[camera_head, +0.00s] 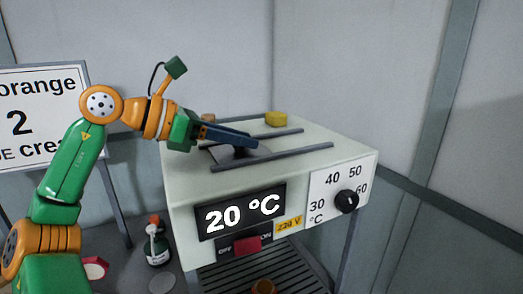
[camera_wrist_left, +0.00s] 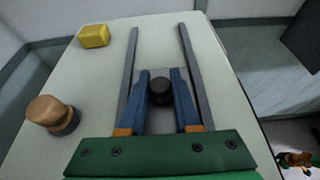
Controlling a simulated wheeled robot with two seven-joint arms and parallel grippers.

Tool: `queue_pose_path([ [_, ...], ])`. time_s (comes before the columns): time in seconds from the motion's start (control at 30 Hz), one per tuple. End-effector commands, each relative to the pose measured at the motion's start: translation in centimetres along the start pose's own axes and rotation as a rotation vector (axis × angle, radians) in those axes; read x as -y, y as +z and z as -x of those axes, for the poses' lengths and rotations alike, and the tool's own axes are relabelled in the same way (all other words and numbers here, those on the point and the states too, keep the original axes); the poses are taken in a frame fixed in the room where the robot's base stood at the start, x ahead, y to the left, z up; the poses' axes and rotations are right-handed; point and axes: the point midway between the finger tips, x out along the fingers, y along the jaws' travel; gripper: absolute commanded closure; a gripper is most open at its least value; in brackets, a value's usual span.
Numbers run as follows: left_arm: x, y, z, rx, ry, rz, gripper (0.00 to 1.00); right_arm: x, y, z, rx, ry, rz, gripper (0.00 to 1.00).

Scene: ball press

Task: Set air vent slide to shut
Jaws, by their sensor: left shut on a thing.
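The air vent slide is on top of the pale box-shaped machine (camera_head: 187,200), between two dark rails (camera_head: 300,155). Its grey plate (camera_head: 225,158) shows partly under my gripper in the head view. A round black knob (camera_wrist_left: 160,92) stands between the rails (camera_wrist_left: 197,75) in the left wrist view. My left gripper (camera_head: 254,143) reaches in from the left, its blue fingers (camera_wrist_left: 161,80) shut on the knob, one on each side. The vent opening is hidden, so I cannot tell how far it is covered. My right gripper is not in view.
A yellow block (camera_head: 276,119) and a brown-topped knob (camera_wrist_left: 50,114) are on the machine's top outside the rails. The front has a 20 °C display (camera_head: 240,212), a red switch (camera_head: 247,245) and a black dial (camera_head: 346,201). A sign (camera_head: 40,115) stands left.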

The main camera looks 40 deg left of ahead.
Motion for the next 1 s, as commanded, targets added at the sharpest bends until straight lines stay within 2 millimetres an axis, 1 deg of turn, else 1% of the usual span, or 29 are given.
queue_pose_path([
  [0.27,0.0,0.1,0.1,-0.002,0.001,0.0,1.0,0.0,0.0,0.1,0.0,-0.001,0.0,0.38],
  [0.3,0.0,0.1,0.1,-0.002,0.002,0.0,0.63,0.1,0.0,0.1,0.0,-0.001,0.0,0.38],
  [0.4,0.0,0.0,0.1,-0.002,0.001,0.0,0.38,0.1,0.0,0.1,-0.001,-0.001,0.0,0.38],
  [0.67,0.0,0.0,0.1,-0.004,0.0,0.0,0.38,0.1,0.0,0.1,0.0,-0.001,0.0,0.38],
  [0.73,-0.1,-0.1,0.5,-0.004,0.002,0.001,0.38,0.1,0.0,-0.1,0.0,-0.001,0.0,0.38],
  [0.77,-0.1,-0.1,0.9,-0.003,0.003,0.001,0.38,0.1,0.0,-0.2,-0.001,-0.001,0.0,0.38],
  [0.87,-0.1,-0.1,3.1,-0.001,0.006,0.001,0.38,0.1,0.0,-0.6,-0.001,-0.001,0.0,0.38],
  [1.0,-0.1,0.0,6.0,0.0,0.005,0.002,0.38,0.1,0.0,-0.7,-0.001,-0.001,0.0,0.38],
])
